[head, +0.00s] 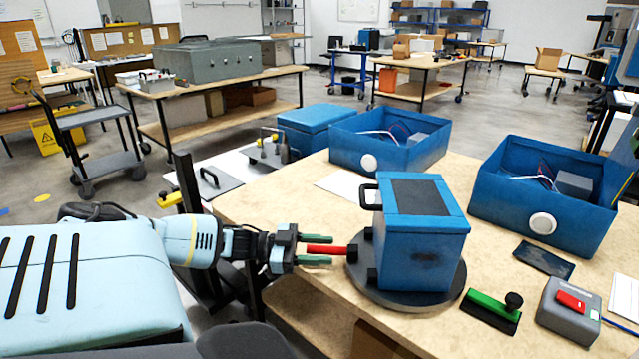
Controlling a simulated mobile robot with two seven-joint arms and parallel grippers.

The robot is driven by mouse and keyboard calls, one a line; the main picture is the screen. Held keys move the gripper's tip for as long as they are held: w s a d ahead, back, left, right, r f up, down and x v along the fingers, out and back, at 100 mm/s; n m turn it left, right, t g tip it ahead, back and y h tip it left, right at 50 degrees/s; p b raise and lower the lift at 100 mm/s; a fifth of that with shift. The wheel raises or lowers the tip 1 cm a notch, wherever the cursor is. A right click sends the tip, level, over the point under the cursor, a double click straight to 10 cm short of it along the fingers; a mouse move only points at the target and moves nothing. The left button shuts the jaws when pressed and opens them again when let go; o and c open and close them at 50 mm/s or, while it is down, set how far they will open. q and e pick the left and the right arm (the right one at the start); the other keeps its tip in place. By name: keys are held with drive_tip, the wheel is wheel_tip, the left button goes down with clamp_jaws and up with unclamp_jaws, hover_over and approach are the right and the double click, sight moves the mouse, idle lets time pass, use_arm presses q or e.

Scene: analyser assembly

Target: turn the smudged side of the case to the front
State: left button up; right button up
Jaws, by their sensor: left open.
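The blue case (412,225) stands upright on a round dark turntable (452,292) on the table. A dark smudge (428,258) shows on the side of the case facing me. A black handle (368,194) is on its upper left, and its top has a dark panel. A red bar (326,250) sticks out to the left from a black block at the turntable's edge. My left gripper (315,249) is open, its green-tipped fingers on either side of the red bar; I cannot tell whether they touch it. My right gripper is not in view.
Two open blue boxes (385,155) (510,190) with wires inside stand behind. A green-handled brush (492,308), a dark flat plate (544,258) and a grey box with a red switch (570,308) lie to the right. Bare tabletop (290,200) is left of the case.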

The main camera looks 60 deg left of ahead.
use_arm(q)
drive_tip(key=shift+a, duration=0.1)
drive_tip(key=p+v, duration=0.2)
drive_tip(key=v, duration=0.5)
drive_tip(key=shift+s, duration=0.35)
drive_tip(key=shift+a, duration=0.15)
drive_tip(key=shift+c, duration=0.2)
